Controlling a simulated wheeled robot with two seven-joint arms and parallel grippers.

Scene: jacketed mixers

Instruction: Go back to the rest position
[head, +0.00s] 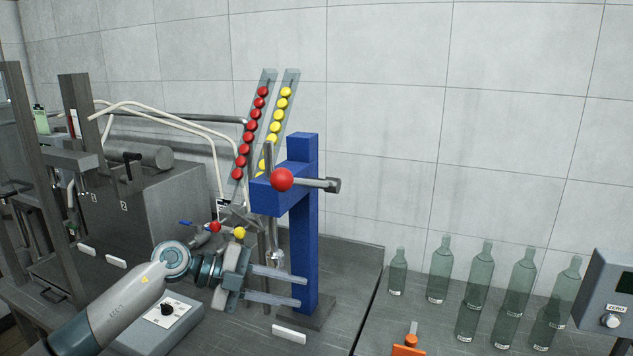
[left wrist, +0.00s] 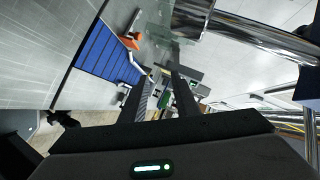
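My left gripper (head: 302,291) reaches in from the lower left in the head view. Its two pale fingers are apart with nothing between them, in front of the lower part of the blue press stand (head: 303,232). I cannot tell whether they touch the stand. In the left wrist view the two dark fingers (left wrist: 164,75) of this gripper also stand apart, with no object between them. My right gripper shows in neither view.
The blue stand carries a red-knobbed lever (head: 281,180). Sloping chutes hold red balls (head: 251,126) and yellow balls (head: 278,115). Several glass bottles (head: 440,270) stand at right, near an orange item (head: 408,348). A control box (head: 160,322) lies below my left arm.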

